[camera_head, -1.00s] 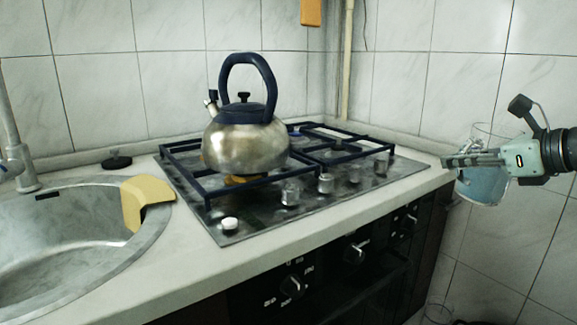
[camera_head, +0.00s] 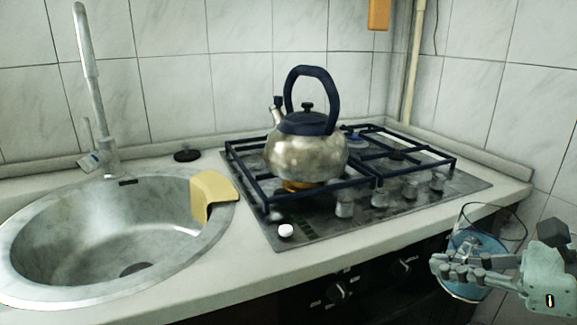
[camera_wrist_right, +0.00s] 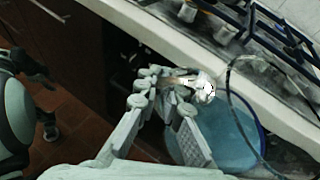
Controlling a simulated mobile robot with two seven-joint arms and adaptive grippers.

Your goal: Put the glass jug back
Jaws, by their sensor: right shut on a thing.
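A small pale object, perhaps the handle's end, shows between the fingers. My left gripper is not in view.
A steel kettle (camera_head: 305,158) with a dark handle stands on the gas hob (camera_head: 318,232). A round sink (camera_head: 75,250) with a tap (camera_head: 90,75) is at the left, with a yellow cloth (camera_head: 213,190) over its rim. The counter's front strip (camera_head: 270,265) is clear.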

